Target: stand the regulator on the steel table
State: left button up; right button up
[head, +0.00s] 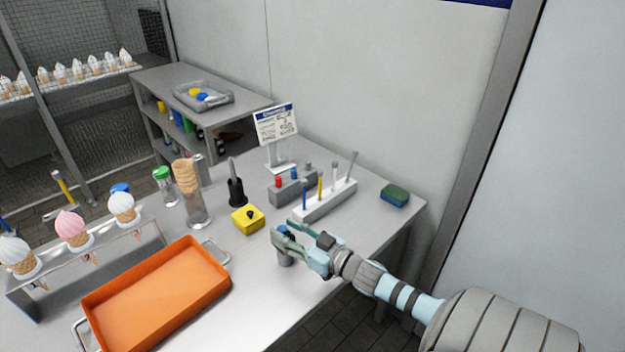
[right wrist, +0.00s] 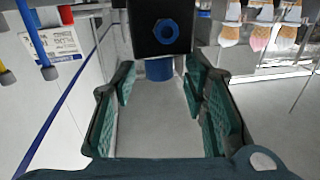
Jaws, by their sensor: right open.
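The regulator (head: 286,259) has a grey lower body and a blue top. It appears upright on the steel table (head: 250,292). In the right wrist view its black block with a blue hexagonal port (right wrist: 168,31) and its blue knob show just beyond the fingertips. My right gripper (head: 281,238) is open at the regulator's top, with its fingers either side and a visible gap between the pads. The fingers partly hide the regulator in the head view, and its contact with the table is hard to make out. My left gripper is not in view.
An orange tray (head: 160,290) and a cone rack (head: 95,262) stand left. Behind the gripper are a yellow box (head: 247,220), a grey block (head: 292,188), a tool holder (head: 326,204) and a sponge (head: 395,196). Bare tabletop lies between the tray and regulator.

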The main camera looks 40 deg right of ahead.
jog(key=s+d+p, duration=0.1)
jog(key=s+p, duration=0.3)
jog(key=s, duration=0.6)
jog(key=shift+s+d, duration=0.15)
jog(key=shift+d, duration=0.15)
